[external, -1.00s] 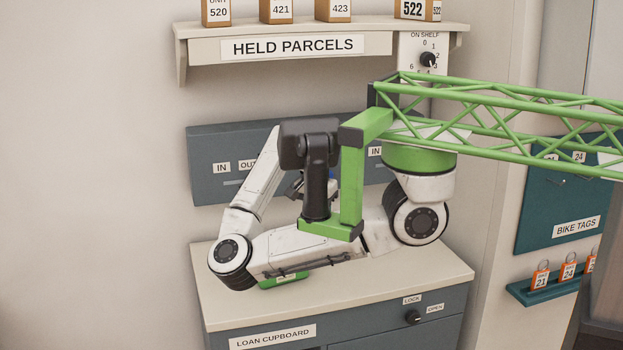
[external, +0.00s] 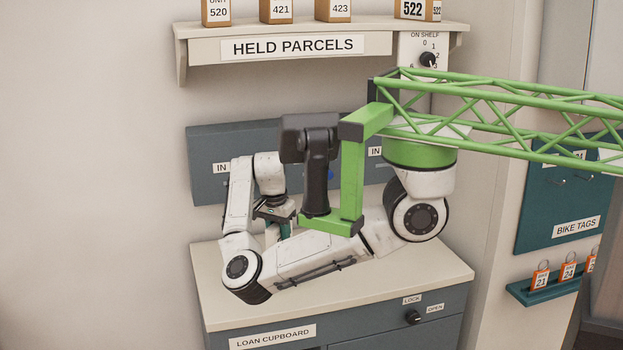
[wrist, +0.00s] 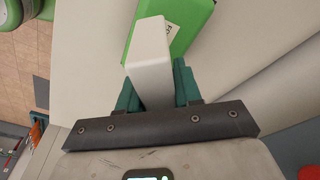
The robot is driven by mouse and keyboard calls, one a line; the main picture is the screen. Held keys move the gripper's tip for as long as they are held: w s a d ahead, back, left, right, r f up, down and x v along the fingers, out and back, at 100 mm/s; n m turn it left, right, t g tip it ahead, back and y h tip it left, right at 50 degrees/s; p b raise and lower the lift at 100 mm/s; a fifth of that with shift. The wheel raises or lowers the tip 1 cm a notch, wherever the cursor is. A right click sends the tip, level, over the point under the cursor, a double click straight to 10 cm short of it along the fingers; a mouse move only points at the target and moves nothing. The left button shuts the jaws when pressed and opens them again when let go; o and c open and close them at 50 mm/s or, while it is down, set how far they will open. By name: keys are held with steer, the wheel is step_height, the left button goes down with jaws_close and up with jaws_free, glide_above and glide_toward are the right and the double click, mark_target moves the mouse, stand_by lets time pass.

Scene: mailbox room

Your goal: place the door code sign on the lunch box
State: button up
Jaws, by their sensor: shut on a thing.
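My gripper (wrist: 156,90) has teal fingers shut on a plain pale, flat-sided piece, which I take to be the door code sign (wrist: 149,52); its face and any writing are turned away. Beyond it in the wrist view is a bright green box with a white label, apparently the lunch box (wrist: 185,22). The pale piece overlaps the box in the picture; I cannot tell whether they touch. In the external view my gripper (external: 283,232) points down over the cupboard top, partly behind my arm. The lunch box is hidden there by my arm.
The loan cupboard's pale top (external: 420,272) is clear at the right and front. A grey IN/OUT panel (external: 205,145) is on the wall close behind my arm. The held parcels shelf (external: 195,38) hangs above. A bike tag rack (external: 540,290) is at the right.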

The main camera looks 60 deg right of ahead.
mark_target(276, 223)
steer(key=shift+w+f+p, duration=0.2)
steer(key=shift+f+p, duration=0.2)
steer(key=shift+f, duration=1.4)
steer(key=shift+f, duration=0.15)
steer(key=o, duration=1.1)
steer(key=shift+c, duration=0.2)
steer(key=r, duration=0.4)
steer(key=a+r+b, duration=0.1)
steer(key=r, duration=0.7)
steer(key=shift+a+r, duration=0.1)
steer(key=shift+a, duration=0.25)
